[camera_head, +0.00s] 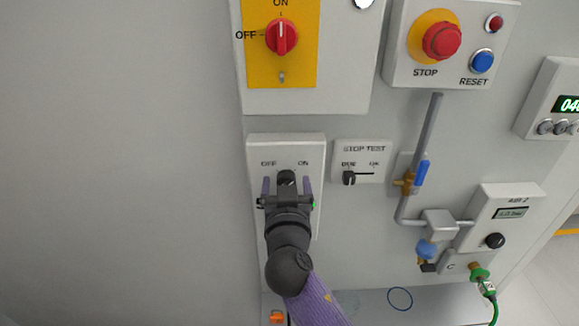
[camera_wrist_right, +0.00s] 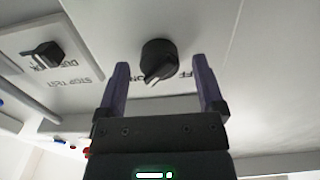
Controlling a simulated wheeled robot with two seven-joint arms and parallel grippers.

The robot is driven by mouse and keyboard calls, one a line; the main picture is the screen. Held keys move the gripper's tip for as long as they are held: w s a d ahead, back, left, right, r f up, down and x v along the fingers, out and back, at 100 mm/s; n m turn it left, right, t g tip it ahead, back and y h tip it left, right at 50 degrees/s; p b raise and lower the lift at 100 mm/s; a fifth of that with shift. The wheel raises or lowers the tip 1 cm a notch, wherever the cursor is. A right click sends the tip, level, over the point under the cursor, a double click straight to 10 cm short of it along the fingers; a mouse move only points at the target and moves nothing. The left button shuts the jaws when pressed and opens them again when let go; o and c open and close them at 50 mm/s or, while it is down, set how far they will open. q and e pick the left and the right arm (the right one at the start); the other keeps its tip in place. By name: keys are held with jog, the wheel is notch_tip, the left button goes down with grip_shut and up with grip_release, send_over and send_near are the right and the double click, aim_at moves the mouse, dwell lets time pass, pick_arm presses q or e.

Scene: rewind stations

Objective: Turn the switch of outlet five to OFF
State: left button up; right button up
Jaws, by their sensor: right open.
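A black rotary switch (camera_head: 286,177) with OFF on its left and ON on its right sits on a white panel (camera_head: 285,141) in the head view. The panel's outlet number cannot be read. In the right wrist view the knob (camera_wrist_right: 158,55) appears with its white pointer angled towards the ON lettering. My right gripper (camera_head: 286,183) is open, its two purple fingers on either side of the knob. In the right wrist view the fingers (camera_wrist_right: 162,64) show gaps to the knob on both sides; contact is not visible. My left gripper is not in view.
A STOP TEST panel (camera_head: 362,146) with a small black knob (camera_head: 349,178) is close on the right. Above are a yellow plate with a red switch (camera_head: 282,37) and a red STOP button (camera_head: 442,41). A pipe with a blue valve handle (camera_head: 422,172) runs further right. The left wall is bare.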

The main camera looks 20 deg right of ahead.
jog(key=shift+w+d, duration=0.1)
jog(key=shift+w, duration=0.1)
jog(key=shift+s, duration=0.1)
jog(key=c, duration=0.5)
grip_shut()
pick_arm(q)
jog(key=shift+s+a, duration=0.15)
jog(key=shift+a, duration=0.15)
